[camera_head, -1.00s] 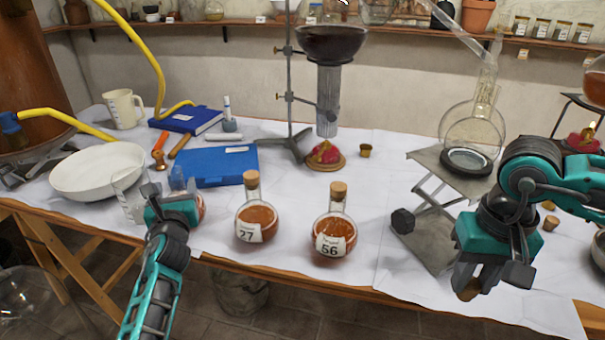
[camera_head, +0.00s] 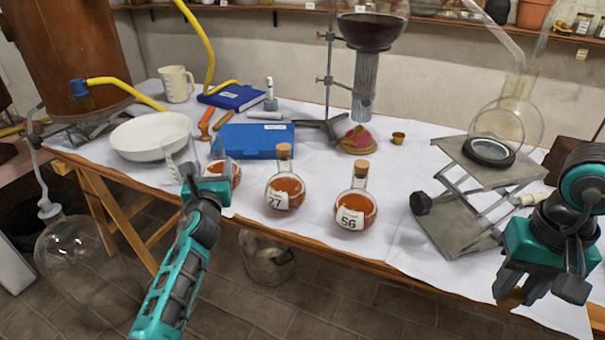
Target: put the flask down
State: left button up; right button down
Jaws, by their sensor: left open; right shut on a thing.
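A round flask of amber liquid (camera_head: 234,172) stands near the table's front edge, partly hidden behind my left gripper; I see no cork on it. My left gripper (camera_head: 207,184) is open just in front of it; whether they touch is unclear. Two corked flasks of amber liquid stand to its right, one labelled 27 (camera_head: 287,192) and one labelled 56 (camera_head: 356,208). My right gripper (camera_head: 514,294) is at the far right, in front of the table edge, shut on a small brown thing (camera_head: 512,296) that is mostly hidden and may be a cork.
A clear beaker (camera_head: 180,160) and a white bowl (camera_head: 150,137) are left of the flask, a blue case (camera_head: 255,141) behind it. A lab jack (camera_head: 470,205) with glassware stands at the right. White cloth is bare between flask 56 and the jack.

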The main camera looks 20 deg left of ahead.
aim_at(513, 292)
pick_arm(q)
jog(key=s+d+f+n+g+h, duration=0.2)
jog(key=s+d+f+n+h, duration=0.1)
jog(key=s+d+f+n, duration=0.3)
jog(key=s+d+f+n+g+h, duration=0.1)
jog(key=s+d+f+n+h, duration=0.2)
jog(key=s+d+f+n, duration=0.3)
jog(key=s+d+f+n+g+h, duration=0.2)
jog(key=s+d+f+n, duration=0.4)
jog(key=s+d+n, duration=0.4)
jog(key=s+n+h, duration=0.1)
jog(key=s+n, duration=0.3)
jog(key=n, duration=0.2)
jog(key=shift+s+g+h, duration=0.15)
jog(key=shift+g+h, duration=0.15)
jog(key=shift+h, duration=0.1)
pick_arm(e)
jog(key=shift+r, duration=0.15)
pick_arm(q)
jog(key=shift+d+r+p, duration=0.1)
jog(key=shift+r+p, duration=0.8)
jog(key=shift+p, duration=0.1)
pick_arm(e)
jog(key=shift+r, duration=1.9)
